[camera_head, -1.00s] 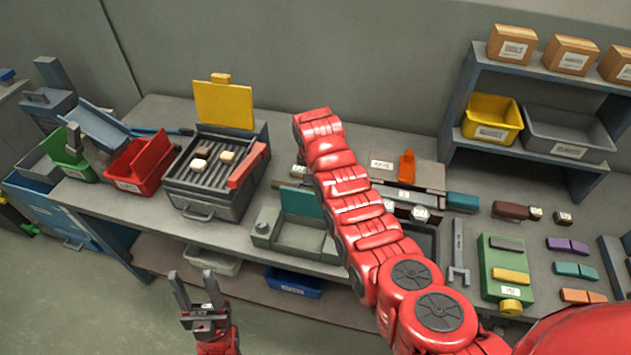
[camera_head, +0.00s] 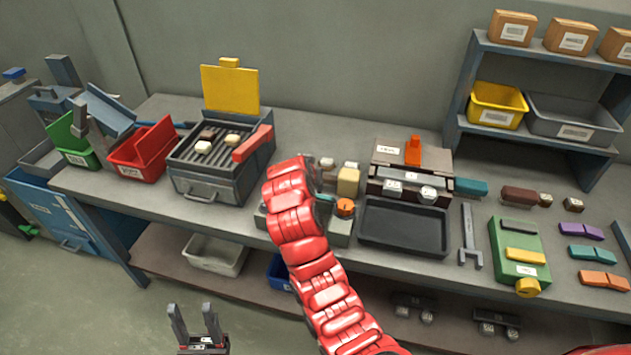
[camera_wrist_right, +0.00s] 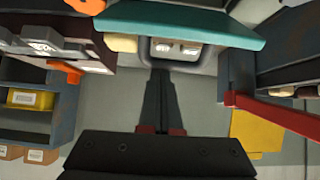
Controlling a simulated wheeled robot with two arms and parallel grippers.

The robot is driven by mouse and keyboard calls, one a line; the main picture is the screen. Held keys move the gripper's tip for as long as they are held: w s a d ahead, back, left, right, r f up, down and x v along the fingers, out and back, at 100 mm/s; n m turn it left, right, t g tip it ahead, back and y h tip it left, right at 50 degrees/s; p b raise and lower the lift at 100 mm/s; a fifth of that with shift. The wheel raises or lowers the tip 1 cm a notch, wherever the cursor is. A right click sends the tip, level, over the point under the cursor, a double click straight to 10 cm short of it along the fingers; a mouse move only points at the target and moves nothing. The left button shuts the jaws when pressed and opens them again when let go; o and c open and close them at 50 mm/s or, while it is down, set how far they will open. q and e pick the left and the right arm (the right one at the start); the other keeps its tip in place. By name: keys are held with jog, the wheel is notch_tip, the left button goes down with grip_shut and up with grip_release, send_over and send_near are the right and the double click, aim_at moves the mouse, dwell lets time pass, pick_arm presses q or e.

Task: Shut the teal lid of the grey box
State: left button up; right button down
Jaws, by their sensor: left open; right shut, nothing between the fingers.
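The grey box (camera_head: 340,233) sits near the front edge of the bench in the head view. My right arm covers its left and middle parts and nearly all of its lid. The teal lid (camera_wrist_right: 185,22) shows as a wide slab across the top of the right wrist view; its exact tilt is unclear. My right gripper (camera_wrist_right: 160,74) is shut and empty, its tips pointing towards the lid and appearing just short of it. Contact cannot be told. My left gripper (camera_head: 192,307) is open and empty, low in front of the bench.
A grill with a raised yellow lid (camera_head: 230,90) and red handle (camera_head: 252,144) stands left of the box. A cream block (camera_head: 348,181) is behind the box. A black tray (camera_head: 404,228) lies right of it. A red bin (camera_head: 146,150) stands farther left.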

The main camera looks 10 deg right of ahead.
jog(key=s+f+t+b, duration=0.1)
jog(key=b, duration=0.1)
jog(key=s+a+f+t+h+b, duration=0.1)
jog(key=b, duration=0.2)
jog(key=s+f+t+b, duration=0.1)
jog(key=s+b, duration=0.1)
jog(key=b, duration=0.1)
jog(key=shift+a+t, duration=0.3)
jog(key=s+f+t+b, duration=0.1)
jog(key=b, duration=0.4)
jog(key=s+a+f+t+h+b, duration=0.1)
jog(key=t+b, duration=0.1)
jog(key=b, duration=0.4)
jog(key=s+f+t+h+b, duration=0.1)
jog(key=s+t+b, duration=0.1)
jog(key=b, duration=0.3)
jog(key=shift+a+b, duration=0.3)
jog(key=shift+b, duration=0.1)
jog(key=shift+s+t+h+b, duration=0.15)
jog(key=shift+t+h+b, duration=0.15)
jog(key=shift+b, duration=0.25)
jog(key=shift+r, duration=0.1)
